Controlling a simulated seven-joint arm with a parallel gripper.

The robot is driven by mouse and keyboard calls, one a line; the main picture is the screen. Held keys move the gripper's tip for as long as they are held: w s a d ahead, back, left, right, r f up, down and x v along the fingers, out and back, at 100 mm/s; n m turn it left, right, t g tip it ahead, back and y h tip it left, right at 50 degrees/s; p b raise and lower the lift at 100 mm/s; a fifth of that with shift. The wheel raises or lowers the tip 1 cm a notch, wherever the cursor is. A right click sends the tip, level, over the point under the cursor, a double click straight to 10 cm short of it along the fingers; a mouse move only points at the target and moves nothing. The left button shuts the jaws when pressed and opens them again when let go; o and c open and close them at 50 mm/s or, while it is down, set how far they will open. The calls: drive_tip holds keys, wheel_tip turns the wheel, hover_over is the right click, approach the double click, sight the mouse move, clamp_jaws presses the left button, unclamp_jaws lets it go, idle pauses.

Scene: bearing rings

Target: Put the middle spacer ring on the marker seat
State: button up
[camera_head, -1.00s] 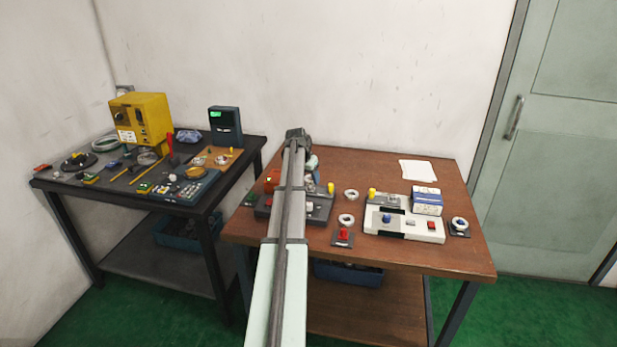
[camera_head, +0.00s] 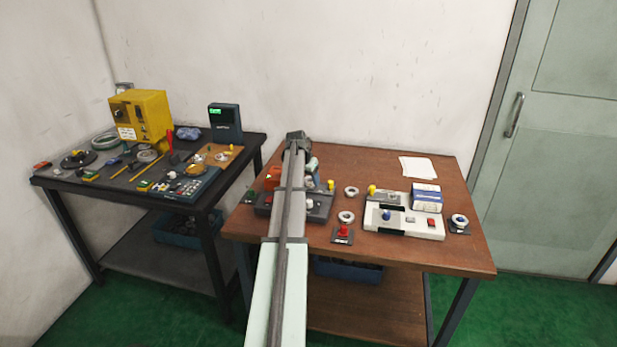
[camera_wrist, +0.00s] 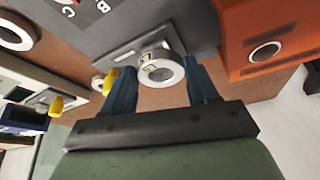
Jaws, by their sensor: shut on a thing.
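In the wrist view, my gripper (camera_wrist: 161,88) has its two blue fingers on either side of a pale, thick ring (camera_wrist: 164,72), shut on it. The ring is at a light square plate (camera_wrist: 128,45) on the grey lettered base (camera_wrist: 75,25); I cannot tell whether it touches the plate. In the head view, my arm hides the gripper and this ring. Two loose pale rings lie on the brown table, one farther back (camera_head: 351,191) and one nearer (camera_head: 346,217). I cannot tell which seat is the marker seat.
An orange block (camera_wrist: 262,50) stands close beside the gripper. Right of my arm are a red-knobbed pad (camera_head: 343,234), a white panel (camera_head: 404,224), a blue-white box (camera_head: 427,198) and a ringed pad (camera_head: 459,223). The table's back middle is clear.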

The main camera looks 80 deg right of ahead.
drive_tip(key=shift+f, duration=0.8)
idle(1.3)
drive_tip(key=o, duration=1.3)
drive_tip(key=shift+r, duration=0.15)
drive_tip(key=shift+r, duration=3.65)
